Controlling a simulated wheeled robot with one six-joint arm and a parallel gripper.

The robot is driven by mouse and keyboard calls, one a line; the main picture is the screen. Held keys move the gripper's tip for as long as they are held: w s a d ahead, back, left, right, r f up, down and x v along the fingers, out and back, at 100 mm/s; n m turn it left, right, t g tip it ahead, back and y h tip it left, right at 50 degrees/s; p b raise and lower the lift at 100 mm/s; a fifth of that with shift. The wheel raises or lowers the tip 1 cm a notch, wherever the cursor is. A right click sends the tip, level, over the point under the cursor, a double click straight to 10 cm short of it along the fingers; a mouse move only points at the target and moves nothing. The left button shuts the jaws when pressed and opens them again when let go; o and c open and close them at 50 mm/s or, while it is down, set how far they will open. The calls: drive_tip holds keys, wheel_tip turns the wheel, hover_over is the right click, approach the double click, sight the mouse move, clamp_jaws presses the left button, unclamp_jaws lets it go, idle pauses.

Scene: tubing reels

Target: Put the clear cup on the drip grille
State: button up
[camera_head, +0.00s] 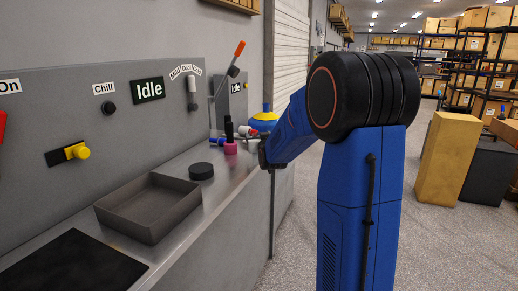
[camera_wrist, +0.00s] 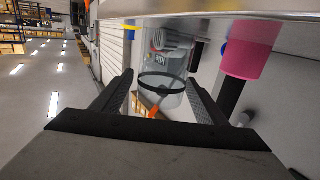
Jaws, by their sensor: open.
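The clear cup (camera_wrist: 172,104) is a see-through cylinder with a dark band, seen upside down in the wrist view against the counter. My gripper (camera_wrist: 160,78) is open, with one finger on each side of the cup in that view. I see no clear grip on it, and cannot tell how deep it sits between the fingers. In the head view my gripper (camera_head: 264,157) is at the counter's far end, mostly hidden by my arm; the cup is not clear there. A flat black panel (camera_head: 72,264) at the counter's near left looks like the drip grille; its slots are not resolved.
A pink and black item (camera_wrist: 250,45) stands close beside the cup; it also shows in the head view (camera_head: 230,148). A blue item (camera_head: 217,141) lies near it. A wall panel with levers backs the counter.

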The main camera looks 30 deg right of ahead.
drive_tip(key=shift+x, duration=1.4)
drive_tip(key=c, duration=1.1)
drive_tip(key=shift+c, duration=0.2)
